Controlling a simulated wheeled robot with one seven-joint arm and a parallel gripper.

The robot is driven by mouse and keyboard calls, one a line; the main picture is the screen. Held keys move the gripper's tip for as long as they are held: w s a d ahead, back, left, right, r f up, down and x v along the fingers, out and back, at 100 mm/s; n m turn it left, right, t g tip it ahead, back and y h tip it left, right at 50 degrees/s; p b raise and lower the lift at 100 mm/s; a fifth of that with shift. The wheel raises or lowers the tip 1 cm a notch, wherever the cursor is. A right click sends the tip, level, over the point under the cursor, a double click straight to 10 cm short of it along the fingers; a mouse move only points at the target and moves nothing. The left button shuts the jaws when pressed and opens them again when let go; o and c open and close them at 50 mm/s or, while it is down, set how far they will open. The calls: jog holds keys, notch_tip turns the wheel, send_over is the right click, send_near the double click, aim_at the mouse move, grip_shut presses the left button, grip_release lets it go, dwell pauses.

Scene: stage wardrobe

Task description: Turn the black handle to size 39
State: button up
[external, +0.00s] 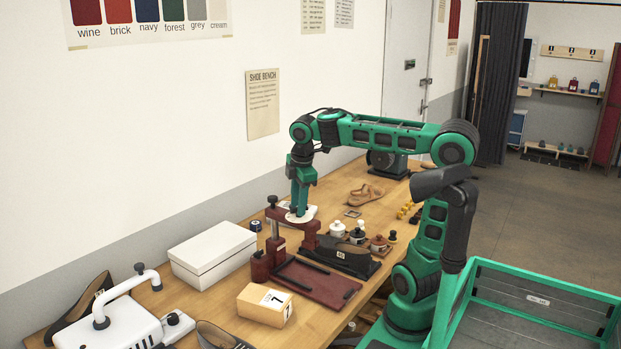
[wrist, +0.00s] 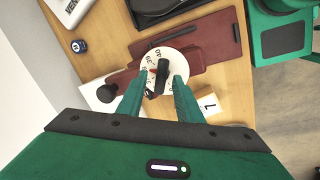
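A white round dial (wrist: 176,61) with black size numbers around its rim sits on a dark red press (external: 276,238) on the bench. The black handle (wrist: 162,78) stands at the dial's middle. A small red mark shows beside it. My gripper (external: 299,211) points down over the dial. In the wrist view its green fingers (wrist: 161,77) are apart, one on each side of the handle, with a gap showing. In the external view the handle is hidden by the fingers.
A white machine (external: 110,325) stands at the near left. Shoes and small jars (external: 337,228) stand right of the press. A green-framed cart (external: 540,299) is at the right.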

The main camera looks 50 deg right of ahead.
jog(key=shift+f, duration=0.1)
grip_shut()
jog(key=shift+m, duration=0.3)
jog(key=shift+w+r+m+g+h, duration=0.1)
jog(key=shift+w+m+g+h, duration=0.1)
jog(key=shift+m, duration=1.15)
jog(key=shift+w+r+m+g+h, duration=0.1)
jog(key=shift+m+g+h, duration=0.1)
jog(key=shift+m, duration=1.15)
grip_release()
jog(key=shift+f, duration=0.1)
